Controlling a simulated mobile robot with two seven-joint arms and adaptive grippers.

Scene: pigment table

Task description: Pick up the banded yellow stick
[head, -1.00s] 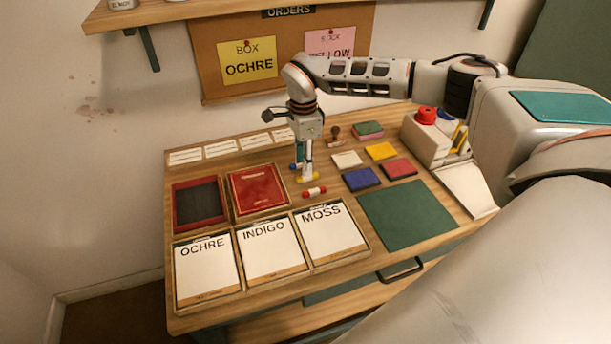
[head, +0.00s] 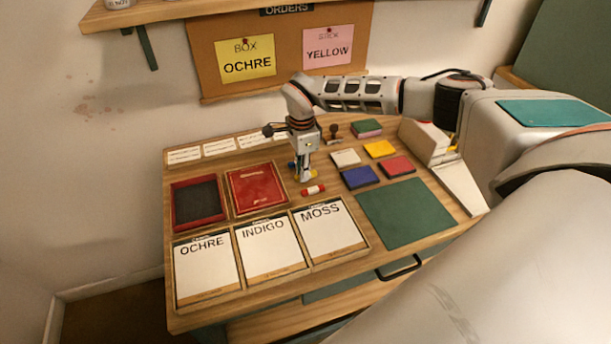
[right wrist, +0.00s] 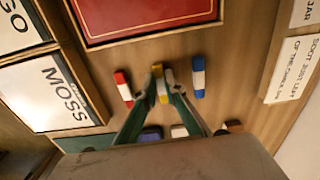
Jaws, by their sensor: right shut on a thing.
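The yellow stick (right wrist: 158,86), with a pale band, lies between the fingers of my right gripper (right wrist: 163,92) in the right wrist view. The fingers are shut on it. In the head view my right gripper (head: 303,174) points down at the tabletop, and the fingers mostly hide the stick. A red stick (head: 314,189) with a white band lies just in front; it also shows in the right wrist view (right wrist: 123,88). A blue stick (right wrist: 198,78) with a white band lies on the other side, apart from the fingers. My left gripper is not in view.
A red box (head: 257,188) lies left of the gripper, beside an open red tray (head: 198,203). Trays labelled OCHRE, INDIGO and MOSS (head: 331,236) are in front. Coloured blocks, including a blue one (head: 360,178), lie right. A green mat (head: 407,215) is clear.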

